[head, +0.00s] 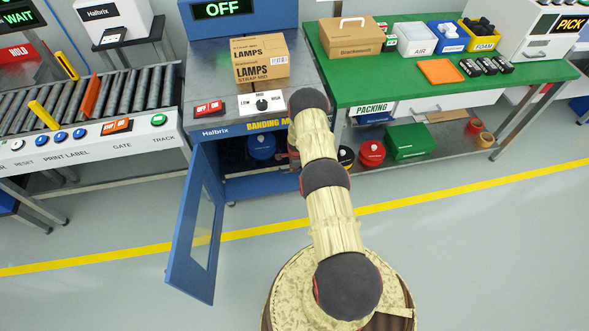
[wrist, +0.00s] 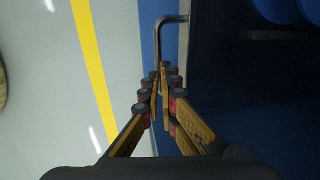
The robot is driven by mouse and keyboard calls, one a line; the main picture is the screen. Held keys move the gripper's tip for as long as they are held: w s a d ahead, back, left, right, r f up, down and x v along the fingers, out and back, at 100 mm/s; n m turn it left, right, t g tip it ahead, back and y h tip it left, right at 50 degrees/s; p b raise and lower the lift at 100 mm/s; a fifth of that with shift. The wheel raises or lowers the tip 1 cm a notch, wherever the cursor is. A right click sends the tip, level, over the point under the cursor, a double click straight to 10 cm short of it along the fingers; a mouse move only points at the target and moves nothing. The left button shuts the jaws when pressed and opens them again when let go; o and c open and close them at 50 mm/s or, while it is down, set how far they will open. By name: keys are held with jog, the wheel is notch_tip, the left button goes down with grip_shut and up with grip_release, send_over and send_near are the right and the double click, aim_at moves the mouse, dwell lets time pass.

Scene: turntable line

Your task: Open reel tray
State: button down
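The reel tray shows in the wrist view as a blue front panel (wrist: 147,40) with a bent grey metal handle (wrist: 158,40). My gripper (wrist: 161,78) is at this handle, its fingers drawn close together around the bar. The fingers hide the handle's lower part, so the exact contact is partly covered. In the head view my arm reaches into the open lower cabinet of the banding machine (head: 215,132) and hides most of my gripper. A blue reel (head: 262,145) is inside the cabinet.
The blue cabinet door (head: 180,240) with a window stands swung open to the left of my arm. A red reel (head: 371,153) and a green box (head: 409,141) sit under the packing table (head: 455,88). The floor in front is clear, with a yellow line (head: 460,190).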

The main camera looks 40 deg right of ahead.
jog(key=shift+s+f, duration=0.1)
jog(key=shift+f, duration=0.05)
jog(key=c, duration=2.2)
grip_release()
jog(key=shift+c, duration=0.2)
notch_tip(320, 180, up, 9)
jog(key=s+p, duration=0.1)
jog(key=p, duration=0.5)
jog(key=shift+s+a, duration=0.2)
jog(key=shift+a, duration=0.2)
jog(key=shift+f, duration=0.15)
notch_tip(320, 180, up, 12)
jog(key=s+a, duration=0.1)
jog(key=s, duration=0.1)
jog(key=shift+w+f, duration=0.1)
